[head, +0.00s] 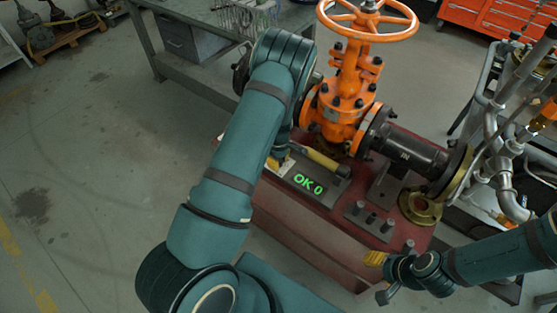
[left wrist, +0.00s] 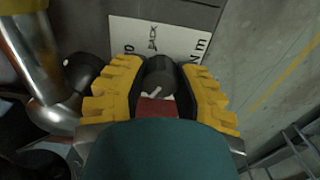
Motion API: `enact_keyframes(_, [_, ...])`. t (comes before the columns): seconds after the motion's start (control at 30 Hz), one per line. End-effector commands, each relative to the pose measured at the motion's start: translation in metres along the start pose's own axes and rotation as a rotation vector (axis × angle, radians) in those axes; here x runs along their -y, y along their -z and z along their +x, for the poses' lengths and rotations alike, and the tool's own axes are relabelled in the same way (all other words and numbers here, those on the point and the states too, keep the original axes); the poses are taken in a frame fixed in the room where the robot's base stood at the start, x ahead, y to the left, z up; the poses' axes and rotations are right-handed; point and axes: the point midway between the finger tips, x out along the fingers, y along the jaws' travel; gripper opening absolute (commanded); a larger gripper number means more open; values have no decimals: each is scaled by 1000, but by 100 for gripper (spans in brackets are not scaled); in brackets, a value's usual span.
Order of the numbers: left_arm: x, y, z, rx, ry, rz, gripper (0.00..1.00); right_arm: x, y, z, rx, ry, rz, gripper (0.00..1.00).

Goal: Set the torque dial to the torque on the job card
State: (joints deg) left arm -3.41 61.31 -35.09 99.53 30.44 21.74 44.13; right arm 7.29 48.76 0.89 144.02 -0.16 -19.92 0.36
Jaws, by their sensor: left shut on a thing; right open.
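The torque dial is a dark round knob (left wrist: 160,74) with a white pointer mark, in the left wrist view. It sits in front of a white scale plate (left wrist: 178,37) marked "10", "BACK" and "N m"; the rest of the scale is hidden. My left gripper (left wrist: 158,88) has its yellow fingers on both sides of the knob and is shut on it. In the head view my own arm hides most of that gripper. My right gripper (head: 378,274) is open and empty by the red base's front right. I cannot make out a job card.
An orange gate valve (head: 345,100) with a handwheel stands on the red base (head: 305,240). Pipework (head: 500,140) stands at right. Floor at left is clear.

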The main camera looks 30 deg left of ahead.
Motion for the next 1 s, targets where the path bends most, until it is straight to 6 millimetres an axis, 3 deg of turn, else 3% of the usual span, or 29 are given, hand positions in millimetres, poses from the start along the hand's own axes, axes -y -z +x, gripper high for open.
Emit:
enact_keyframes(0.37, [1, 0, 1, 1, 2, -6, 0, 0, 0, 0, -1, 0, 0, 47])
enact_keyframes(0.4, [1, 0, 1, 1, 2, -6, 34, 0, 0, 0, -1, 0, 0, 47])
enact_keyframes(0.5, [1, 0, 1, 1, 2, -6, 64, 0, 0, 0, -1, 0, 0, 47])
enact_keyframes(0.83, [0, 0, 0, 1, 0, 14, 64, 0, 0, 1, 0, 0, 0, 47])
enact_keyframes(1.0, [0, 0, 1, 1, -2, 146, 64, -2, 0, 6, -1, 0, 0, 47])
